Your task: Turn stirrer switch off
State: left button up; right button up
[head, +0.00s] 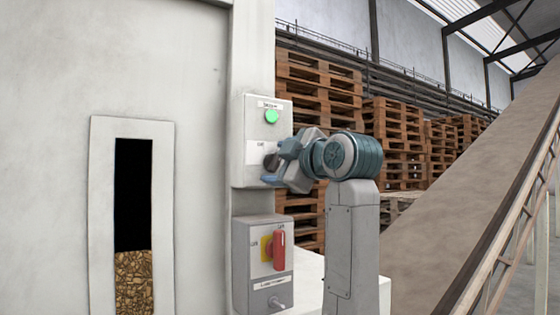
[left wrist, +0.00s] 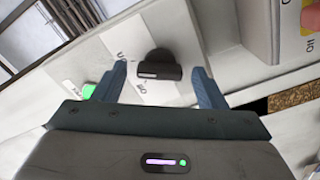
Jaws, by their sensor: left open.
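A dark rotary knob (left wrist: 160,64) with a pale line across it is on the upper grey control box (head: 246,110), below a lit green lamp (head: 271,116). My left gripper (head: 270,171) is at the front of this box. In the left wrist view its two fingers are open, one on each side of the knob, with a gap on both sides. In the head view the gripper partly hides the knob. The labels are too small to read surely, so I cannot tell whether this is the stirrer switch. My right gripper is not in view.
A lower grey box (head: 244,255) has a red handle (head: 279,250) on a yellow plate and a small metal lever (head: 276,302). To the left, a window (head: 133,200) shows brown pellets. Stacked pallets (head: 305,95) and a sloping conveyor (head: 470,205) are behind and right.

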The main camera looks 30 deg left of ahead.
pick_arm(q)
jog(key=c, duration=1)
